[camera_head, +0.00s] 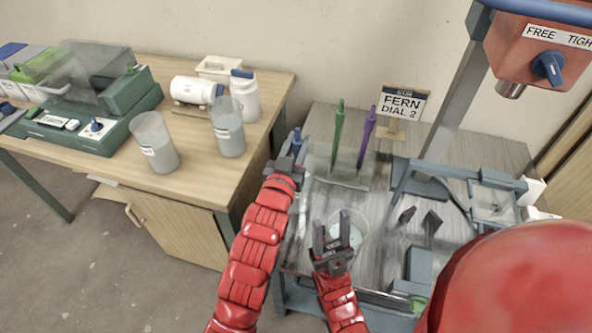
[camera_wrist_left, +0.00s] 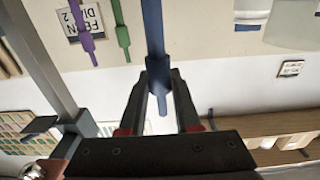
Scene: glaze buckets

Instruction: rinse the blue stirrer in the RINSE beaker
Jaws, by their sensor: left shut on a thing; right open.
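My left gripper (camera_head: 284,164) is shut on the blue stirrer (camera_head: 297,138), at the left edge of the right-hand bench. In the left wrist view the blue stirrer (camera_wrist_left: 154,40) stands between the fingers of the left gripper (camera_wrist_left: 160,82). My right gripper (camera_head: 331,240) is open, in front of a clear beaker (camera_head: 357,228) that it partly hides. Two cloudy grey beakers with small labels, one on the left (camera_head: 155,142) and one on the right (camera_head: 228,127), stand on the wooden table. I cannot read which beaker is RINSE.
A green stirrer (camera_head: 338,130) and a purple stirrer (camera_head: 367,138) stand upright at the back of the bench. Behind them is a sign reading FERN DIAL 2 (camera_head: 402,103). A red mixer head (camera_head: 535,55) overhangs the right side. White jars and a green device (camera_head: 105,115) occupy the wooden table.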

